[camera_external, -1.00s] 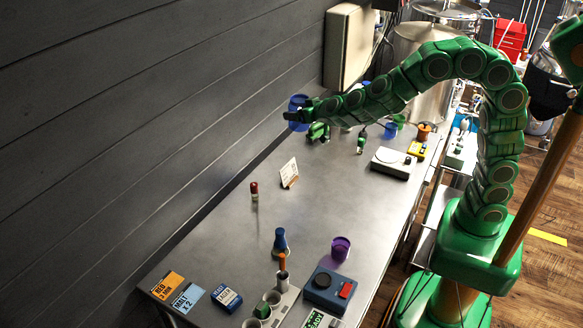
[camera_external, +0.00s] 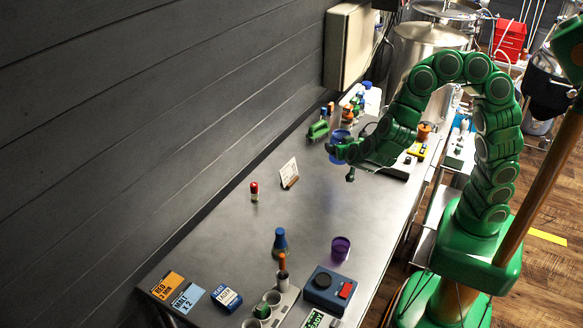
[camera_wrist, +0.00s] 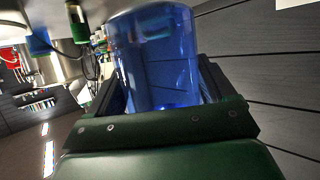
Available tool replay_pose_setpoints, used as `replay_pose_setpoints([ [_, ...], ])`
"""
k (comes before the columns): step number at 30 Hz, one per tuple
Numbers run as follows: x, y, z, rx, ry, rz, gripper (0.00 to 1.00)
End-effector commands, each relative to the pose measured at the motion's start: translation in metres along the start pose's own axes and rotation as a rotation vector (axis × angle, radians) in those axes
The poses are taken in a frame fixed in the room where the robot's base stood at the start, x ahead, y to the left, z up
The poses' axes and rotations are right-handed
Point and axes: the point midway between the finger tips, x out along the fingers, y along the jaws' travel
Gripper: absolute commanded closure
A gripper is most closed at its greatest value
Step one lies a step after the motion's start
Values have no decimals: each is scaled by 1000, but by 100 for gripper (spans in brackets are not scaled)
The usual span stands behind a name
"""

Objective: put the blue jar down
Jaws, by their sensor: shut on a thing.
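The blue jar (camera_external: 338,137) is see-through and is held in my gripper (camera_external: 341,149) above the far half of the steel table (camera_external: 250,210). In the wrist view the jar (camera_wrist: 155,60) stands between the two dark fingers (camera_wrist: 160,98), which close on it from both sides. The far side of the jar and its exact height above the table are hard to tell.
A green item (camera_external: 318,130) and several small bottles stand at the table's far end. A white sign (camera_external: 288,173) and a red-capped vial (camera_external: 254,191) stand near the wall. A purple cup (camera_external: 341,248) and a blue flask (camera_external: 280,241) stand nearer. The table's middle is clear.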

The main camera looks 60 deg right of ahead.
Motion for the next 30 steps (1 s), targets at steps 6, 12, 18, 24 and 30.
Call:
replay_pose_setpoints([
  [6, 9, 1, 23, -1, 0, 3, 55],
  [12, 15, 0, 36, 2, 0, 2, 55],
  [18, 17, 0, 41, 2, 0, 3, 55],
  [24, 24, 0, 57, 2, 0, 2, 55],
  [30, 29, 0, 70, 4, 0, 2, 55],
])
